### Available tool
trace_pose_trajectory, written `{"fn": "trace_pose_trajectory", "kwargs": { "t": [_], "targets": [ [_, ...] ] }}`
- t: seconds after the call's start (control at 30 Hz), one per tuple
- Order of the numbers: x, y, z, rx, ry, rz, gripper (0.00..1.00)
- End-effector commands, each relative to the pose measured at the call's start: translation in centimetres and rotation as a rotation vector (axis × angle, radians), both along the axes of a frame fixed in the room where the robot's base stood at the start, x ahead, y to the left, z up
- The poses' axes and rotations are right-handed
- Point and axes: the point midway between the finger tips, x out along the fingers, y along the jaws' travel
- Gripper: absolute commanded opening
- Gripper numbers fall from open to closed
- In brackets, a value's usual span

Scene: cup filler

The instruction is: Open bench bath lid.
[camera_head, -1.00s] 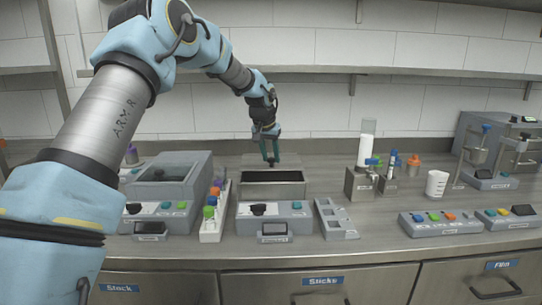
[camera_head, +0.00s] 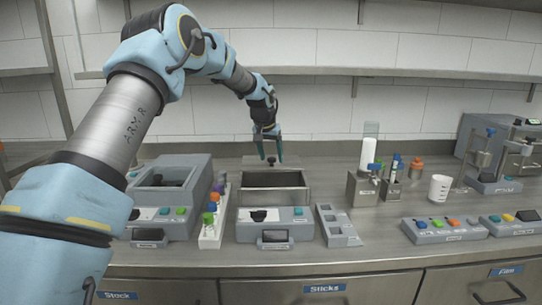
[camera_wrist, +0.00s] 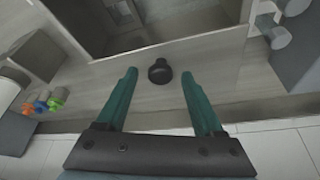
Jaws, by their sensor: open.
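The bench bath (camera_head: 275,215) stands in the middle of the bench, with its rectangular basin uncovered. Its lid (camera_head: 293,160) is a flat panel lying behind the basin opening, with a black knob (camera_head: 271,161) on it. My gripper (camera_head: 270,155) is above the lid, with its green fingers spread and nothing held. In the wrist view the knob (camera_wrist: 160,71) shows between the two fingertips, apart from both. The open basin (camera_wrist: 135,25) lies beyond it there.
A grey device (camera_head: 165,195) and a rack of coloured-cap vials (camera_head: 212,220) stand to the left. A slotted grey holder (camera_head: 338,225) is close on the right. Dispensers, a white cup (camera_head: 439,188) and button panels stand farther right. A shelf (camera_head: 400,72) runs along the wall above.

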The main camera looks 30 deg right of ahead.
Motion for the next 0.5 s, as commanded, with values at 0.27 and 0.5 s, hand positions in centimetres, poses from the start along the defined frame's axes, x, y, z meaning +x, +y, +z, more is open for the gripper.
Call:
{"fn": "trace_pose_trajectory", "kwargs": {
  "t": [0.27,0.5],
  "targets": [
    [-0.4,0.5,1.5,-0.001,-0.003,0.001,0.69],
    [-1.6,1.8,5.8,-0.002,-0.004,0.001,0.69]
  ]
}}
